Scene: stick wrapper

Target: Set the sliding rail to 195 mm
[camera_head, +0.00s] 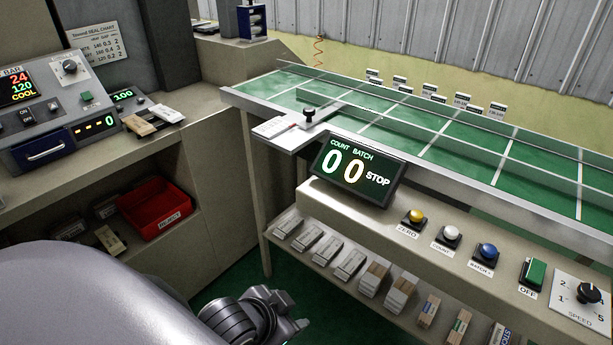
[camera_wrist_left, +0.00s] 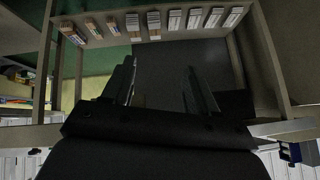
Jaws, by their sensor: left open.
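The green table (camera_head: 460,165) has long metal rails running along it. One long rail (camera_head: 440,127) crosses the green surface lengthwise. A black knob (camera_head: 308,114) stands at the table's near left corner, beside a white scale plate (camera_head: 283,128) with red marks; its reading is too small to tell. My left gripper (camera_head: 295,310) is low at the bottom of the head view, in front of the lower shelf and well away from the knob. In the left wrist view its two fingers (camera_wrist_left: 160,85) are apart with nothing between them. My right gripper is not in view.
A display (camera_head: 358,170) reads 00 and STOP. Yellow, white and blue buttons (camera_head: 487,251), a green switch (camera_head: 535,272) and a speed dial (camera_head: 587,294) line the front panel. Boxes (camera_head: 350,263) fill the shelf below. A red bin (camera_head: 155,208) stands left.

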